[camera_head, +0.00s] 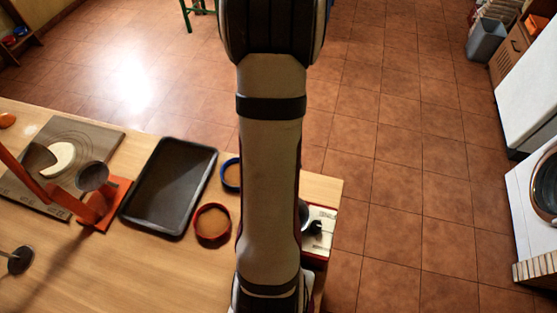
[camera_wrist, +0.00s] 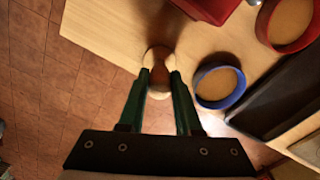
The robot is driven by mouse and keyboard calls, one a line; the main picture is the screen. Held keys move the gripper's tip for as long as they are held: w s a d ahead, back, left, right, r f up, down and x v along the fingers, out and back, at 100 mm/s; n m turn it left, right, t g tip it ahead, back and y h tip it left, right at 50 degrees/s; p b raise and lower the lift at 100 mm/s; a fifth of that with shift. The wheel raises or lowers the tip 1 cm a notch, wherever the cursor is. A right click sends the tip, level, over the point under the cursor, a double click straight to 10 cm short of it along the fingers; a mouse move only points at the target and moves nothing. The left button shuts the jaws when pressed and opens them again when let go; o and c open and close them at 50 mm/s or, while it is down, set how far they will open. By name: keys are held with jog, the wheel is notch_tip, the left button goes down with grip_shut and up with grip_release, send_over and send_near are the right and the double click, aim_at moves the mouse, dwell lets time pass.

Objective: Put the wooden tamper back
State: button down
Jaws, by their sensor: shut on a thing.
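The wooden tamper (camera_wrist: 159,57) shows in the wrist view between the green fingers of my gripper (camera_wrist: 160,78). The fingers are shut on its brown middle, and paler rounded parts show above and below them. It appears near the counter's edge; I cannot tell whether it touches the counter. In the head view my own arm hides the gripper and the tamper.
A blue ring (camera_wrist: 220,87) lies right of the tamper, with a red ring (camera_head: 211,224) and dark tray (camera_head: 170,187) nearby. A red-and-white object (camera_head: 320,222) stands by my arm. An orange stand (camera_head: 105,205) and pastry board (camera_head: 100,143) are left.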

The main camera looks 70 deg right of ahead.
jog(key=shift+f, duration=0.1)
jog(key=c, duration=0.6)
grip_release()
